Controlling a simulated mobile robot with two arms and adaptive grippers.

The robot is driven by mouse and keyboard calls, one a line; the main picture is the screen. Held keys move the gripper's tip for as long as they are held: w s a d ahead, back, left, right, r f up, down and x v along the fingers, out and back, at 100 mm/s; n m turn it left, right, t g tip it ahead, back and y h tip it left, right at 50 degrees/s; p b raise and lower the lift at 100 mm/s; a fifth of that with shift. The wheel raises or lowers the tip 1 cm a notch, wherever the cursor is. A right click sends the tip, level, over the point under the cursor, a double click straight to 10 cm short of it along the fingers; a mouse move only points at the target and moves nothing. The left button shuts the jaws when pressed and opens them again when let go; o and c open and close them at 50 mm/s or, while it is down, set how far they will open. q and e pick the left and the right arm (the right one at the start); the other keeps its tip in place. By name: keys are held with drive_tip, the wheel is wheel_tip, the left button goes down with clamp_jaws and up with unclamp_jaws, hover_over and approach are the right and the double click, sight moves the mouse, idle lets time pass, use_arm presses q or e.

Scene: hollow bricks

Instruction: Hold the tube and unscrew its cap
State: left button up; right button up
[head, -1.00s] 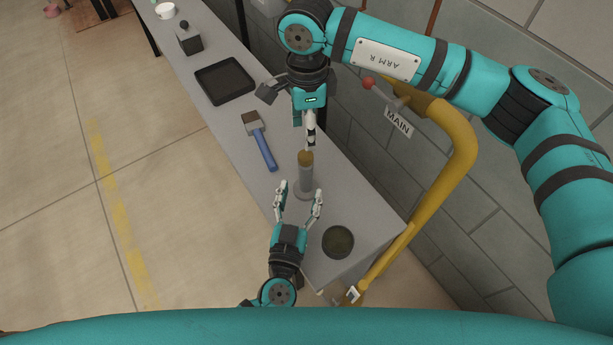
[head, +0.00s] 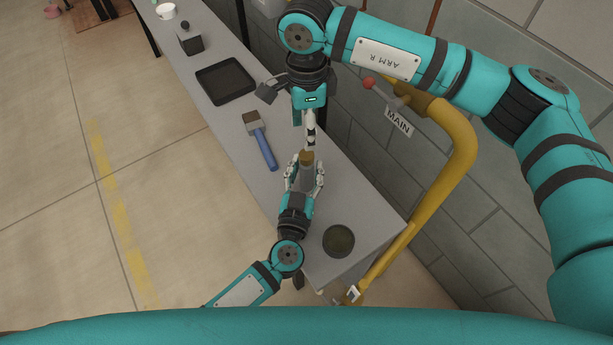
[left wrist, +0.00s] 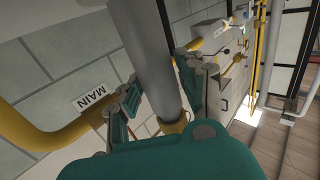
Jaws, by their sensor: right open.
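The grey tube (head: 306,176) stands upright on the bench, with a brown cap (head: 306,157) on top. My left gripper (head: 305,175) has one finger on each side of the tube. The left wrist view shows the tube (left wrist: 150,60) large between its fingers (left wrist: 158,85), with a tan part at its lower end. I cannot tell whether the fingers press on the tube. My right gripper (head: 310,142) is open, pointing down just above the cap; its fingers overlap nearly edge-on in the head view.
A blue-handled brush (head: 262,145) lies left of the tube on the grey bench (head: 365,205). A black tray (head: 225,81) and a small dark box (head: 189,41) lie beyond. A dark round dish (head: 338,241) is near the front edge. A yellow pipe (head: 463,150) runs along the right.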

use_arm(q)
clamp_jaws()
idle(0.6)
